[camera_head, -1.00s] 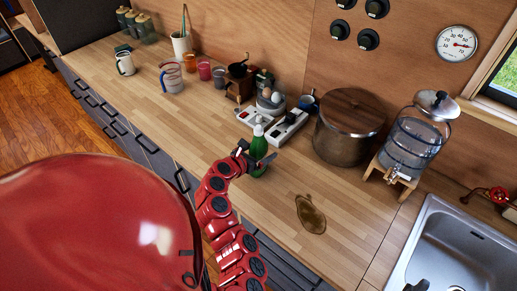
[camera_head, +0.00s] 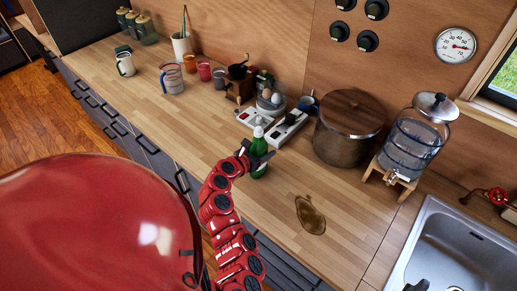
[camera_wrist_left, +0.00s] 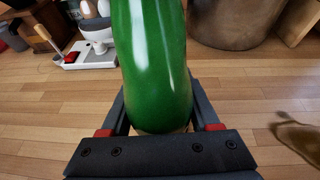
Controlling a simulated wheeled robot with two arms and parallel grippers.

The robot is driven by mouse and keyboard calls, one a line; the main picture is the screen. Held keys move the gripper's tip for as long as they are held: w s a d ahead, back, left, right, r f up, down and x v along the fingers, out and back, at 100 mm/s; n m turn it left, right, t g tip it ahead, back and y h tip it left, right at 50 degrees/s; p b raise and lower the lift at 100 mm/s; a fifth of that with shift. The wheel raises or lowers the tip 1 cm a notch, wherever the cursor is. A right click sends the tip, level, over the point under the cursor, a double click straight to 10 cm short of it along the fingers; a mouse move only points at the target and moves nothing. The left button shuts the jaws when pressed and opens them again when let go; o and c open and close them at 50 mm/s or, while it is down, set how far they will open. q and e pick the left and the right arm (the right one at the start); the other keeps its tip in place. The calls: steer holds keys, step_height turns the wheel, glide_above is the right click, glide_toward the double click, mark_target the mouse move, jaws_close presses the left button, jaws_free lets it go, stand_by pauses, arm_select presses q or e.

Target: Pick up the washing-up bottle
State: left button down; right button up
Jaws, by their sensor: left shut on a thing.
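The washing-up bottle (camera_head: 258,146) is green with a pale top and looks upright over the wooden counter near its front edge. My left gripper (camera_head: 259,160) is shut around its body, with a finger on each side. In the left wrist view the green bottle (camera_wrist_left: 152,60) fills the middle between the two dark fingers (camera_wrist_left: 160,120). I cannot tell whether its base touches the counter.
A lidded pot (camera_head: 343,145) and a water dispenser (camera_head: 407,145) stand right. A brown spill (camera_head: 310,214) lies near the sink (camera_head: 462,250).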

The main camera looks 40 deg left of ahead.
mark_target(263, 144)
stand_by(0.5)
arm_select(q)
steer(key=shift+w+r+b, duration=0.1)
steer(key=shift+r+b, duration=0.2)
steer(key=shift+r, duration=0.2)
step_height(263, 144, up, 2)
steer(key=shift+r+b, duration=0.15)
steer(key=shift+b, duration=0.5)
steer(key=s+d+r+p, duration=0.1)
steer(key=s+d+p, duration=0.5)
steer(key=s+d, duration=0.4)
steer(key=shift+s+d+r+p, duration=0.25)
steer(key=shift+s+r+p, duration=0.05)
steer(key=shift+s, duration=0.9)
